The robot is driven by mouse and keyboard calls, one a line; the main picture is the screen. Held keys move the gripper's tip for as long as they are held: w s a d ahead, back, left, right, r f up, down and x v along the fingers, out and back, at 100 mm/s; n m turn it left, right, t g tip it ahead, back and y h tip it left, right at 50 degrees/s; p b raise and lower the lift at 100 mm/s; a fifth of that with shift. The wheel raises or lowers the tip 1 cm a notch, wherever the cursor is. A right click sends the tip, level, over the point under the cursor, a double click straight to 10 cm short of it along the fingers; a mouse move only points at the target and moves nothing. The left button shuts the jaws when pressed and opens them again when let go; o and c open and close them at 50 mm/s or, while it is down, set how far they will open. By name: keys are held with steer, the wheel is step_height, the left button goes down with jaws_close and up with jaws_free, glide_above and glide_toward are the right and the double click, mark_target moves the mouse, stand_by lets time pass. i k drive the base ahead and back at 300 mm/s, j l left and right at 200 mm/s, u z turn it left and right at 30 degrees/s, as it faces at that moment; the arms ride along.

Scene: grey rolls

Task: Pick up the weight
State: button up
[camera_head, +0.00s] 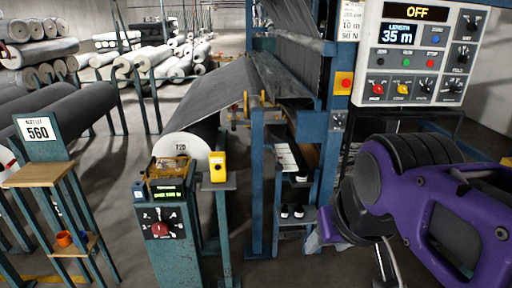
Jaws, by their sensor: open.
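I cannot pick out the weight for certain. A small brass-coloured object (168,167) sits on top of a teal post with a green display, but its shape is too small to tell. A yellow box (217,166) with a dark round spot stands on a post just right of it. My purple and black arm fills the right side. Its fingertips cannot be made out, and nothing is seen held.
A control panel (417,55) reads OFF. A wooden-topped stand (39,174) with a lower shelf holding an orange cup (64,239) is at left. Grey floor shows between them.

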mark_target(301, 176)
steer(key=z, duration=0.3)
steer(key=i+l+u, duration=0.15)
steer(key=l, duration=0.2)
steer(key=l+u, duration=0.15)
steer(key=l, duration=0.2)
steer(key=i+l+u, duration=0.15)
steer(key=i+l, duration=0.9)
steer(key=u, duration=0.1)
steer(key=i, duration=0.05)
